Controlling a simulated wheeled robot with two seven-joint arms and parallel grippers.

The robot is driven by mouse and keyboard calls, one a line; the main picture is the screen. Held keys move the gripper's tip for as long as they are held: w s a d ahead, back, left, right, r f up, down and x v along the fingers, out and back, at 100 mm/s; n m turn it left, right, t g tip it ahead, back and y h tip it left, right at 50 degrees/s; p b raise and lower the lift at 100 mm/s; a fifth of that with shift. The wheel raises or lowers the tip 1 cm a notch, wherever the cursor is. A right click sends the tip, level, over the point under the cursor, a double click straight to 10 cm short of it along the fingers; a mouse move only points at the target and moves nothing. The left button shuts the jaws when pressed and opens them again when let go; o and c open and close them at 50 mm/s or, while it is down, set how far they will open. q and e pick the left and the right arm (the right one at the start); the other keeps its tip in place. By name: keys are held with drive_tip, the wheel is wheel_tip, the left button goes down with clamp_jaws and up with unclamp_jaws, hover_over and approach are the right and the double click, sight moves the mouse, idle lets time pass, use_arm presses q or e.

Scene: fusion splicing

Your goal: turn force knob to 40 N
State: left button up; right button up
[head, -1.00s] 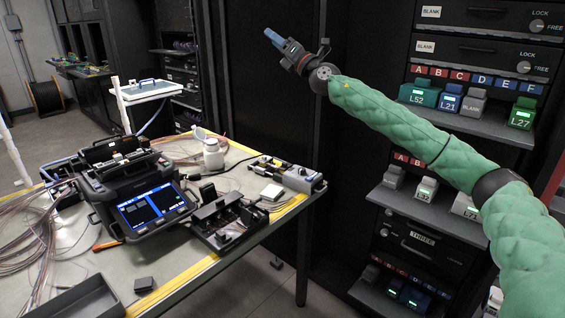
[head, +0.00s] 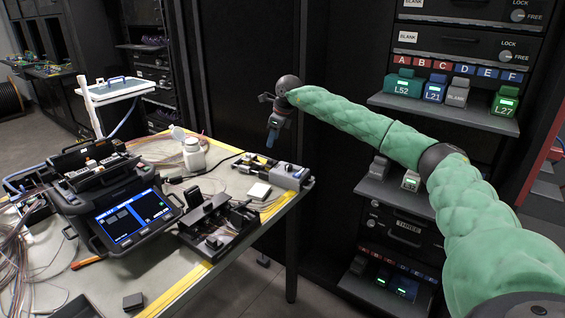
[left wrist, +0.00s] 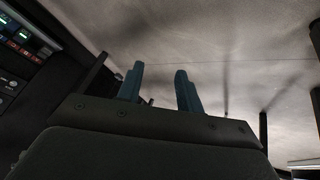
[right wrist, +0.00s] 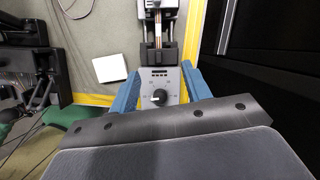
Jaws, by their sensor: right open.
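The force knob (right wrist: 159,97) is a small black dial with a white mark on the grey end block of a tester (right wrist: 158,85). In the head view the tester's grey block (head: 289,176) sits at the table's right corner. The knob's setting is too small to read. My right gripper (right wrist: 160,80) is open and points down over the block, its blue fingers on either side of the knob in the picture. In the head view the right gripper (head: 271,138) hangs above the block, apart from it. My left gripper (left wrist: 158,80) shows two parted fingers, empty, away from the table.
A fusion splicer (head: 110,200) with a lit screen and a black fixture (head: 218,222) stand left of the tester. A white square pad (right wrist: 110,68) lies beside it. A white bottle (head: 194,155) stands behind. A dark rack (head: 400,240) rises to the right.

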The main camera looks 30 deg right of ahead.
sight(289, 165)
drive_tip(key=s+d+g, duration=0.1)
drive_tip(key=s+d+g+h, duration=0.1)
drive_tip(key=s, duration=0.1)
drive_tip(key=s+f+g, duration=0.1)
drive_tip(key=s, duration=0.1)
drive_tip(key=shift+s+d+n+h, duration=0.2)
drive_tip(key=shift+d+n+h, duration=0.1)
drive_tip(key=shift+d+n, duration=0.1)
drive_tip(key=shift+f, duration=0.4)
use_arm(q)
drive_tip(key=shift+w+r+p, duration=0.15)
drive_tip(key=shift+w+r, duration=0.05)
drive_tip(key=shift+r, duration=0.55)
drive_tip(key=shift+w+r+p, duration=0.1)
drive_tip(key=shift+w+r, duration=0.05)
drive_tip(key=shift+r, duration=0.55)
drive_tip(key=shift+w+r+p, duration=0.15)
drive_tip(key=shift+w+r, duration=0.05)
drive_tip(key=shift+r, duration=0.55)
use_arm(e)
drive_tip(key=shift+f, duration=3.45)
drive_tip(key=shift+c, duration=0.5)
drive_tip(key=c, duration=0.9)
